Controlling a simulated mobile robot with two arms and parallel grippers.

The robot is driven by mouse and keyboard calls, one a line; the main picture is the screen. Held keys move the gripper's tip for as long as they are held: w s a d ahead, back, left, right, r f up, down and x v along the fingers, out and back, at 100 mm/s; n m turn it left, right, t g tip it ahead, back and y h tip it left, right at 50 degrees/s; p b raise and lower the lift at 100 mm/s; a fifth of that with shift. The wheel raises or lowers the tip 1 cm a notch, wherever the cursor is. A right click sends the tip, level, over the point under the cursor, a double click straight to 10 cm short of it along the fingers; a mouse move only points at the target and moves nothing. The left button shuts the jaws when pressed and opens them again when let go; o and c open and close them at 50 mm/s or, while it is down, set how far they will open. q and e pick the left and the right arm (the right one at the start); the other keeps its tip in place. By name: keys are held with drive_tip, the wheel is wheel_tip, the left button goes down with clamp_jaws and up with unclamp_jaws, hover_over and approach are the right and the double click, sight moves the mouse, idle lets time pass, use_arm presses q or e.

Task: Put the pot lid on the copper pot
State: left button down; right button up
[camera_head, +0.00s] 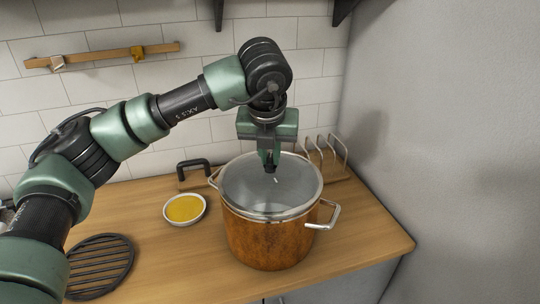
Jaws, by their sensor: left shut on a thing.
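The copper pot (262,245) stands on the wooden counter, with a metal loop handle on each side. The pot lid (243,187), a grey see-through disc with a metal rim, lies over the pot's mouth and covers nearly all of it. My left gripper (269,169) comes down from above and is shut on the lid at its middle; the fingers hide the lid's knob. The lid looks about level and close to the pot's rim. I cannot tell whether it rests fully on the rim. My right gripper is not in view.
A small bowl of yellow stuff (185,208) stands left of the pot. A dark slatted trivet (98,266) lies at the front left. A black-handled item (194,166) and a wire rack (335,152) stand behind. The counter (370,240) is clear at right, beside a grey wall.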

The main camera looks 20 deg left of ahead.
use_arm(q)
drive_tip(key=shift+f+b, duration=0.35)
drive_tip(key=shift+b, duration=0.6)
idle(1.2)
drive_tip(key=c, duration=1.3)
unclamp_jaws()
drive_tip(key=shift+c, duration=0.2)
drive_tip(key=shift+s, duration=0.1)
drive_tip(key=shift+f, duration=0.1)
drive_tip(key=shift+s+d+r, duration=0.1)
drive_tip(key=shift+r, duration=0.35)
drive_tip(key=b+v, duration=0.1)
drive_tip(key=v, duration=0.6)
drive_tip(key=shift+b, duration=0.35)
